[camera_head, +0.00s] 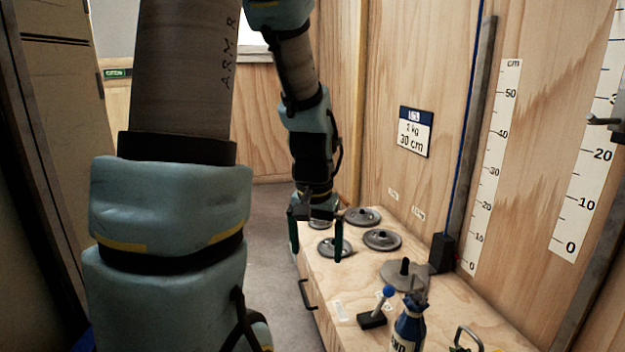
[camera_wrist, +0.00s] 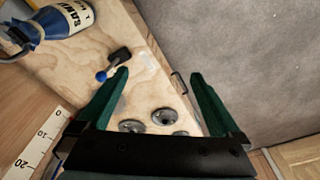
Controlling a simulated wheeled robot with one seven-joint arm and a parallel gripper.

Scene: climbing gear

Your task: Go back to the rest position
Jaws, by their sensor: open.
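My gripper (camera_head: 316,232) hangs pointing down at the far left part of the wooden bench in the head view. Its two dark green fingers are spread apart. In the wrist view the open gripper (camera_wrist: 160,88) has nothing between its fingertips except bench top and floor behind. Grey metal discs lie near it on the bench: one disc (camera_head: 382,240) is right of the fingers and another disc (camera_head: 362,216) lies behind. A further disc (camera_head: 328,250) shows partly between the fingers in the head view. I cannot tell the exact height of the fingertips above the bench.
The wooden bench (camera_head: 350,290) runs along the right wall. Rulers line the wall. Grey floor (camera_head: 275,270) left of the bench is clear.

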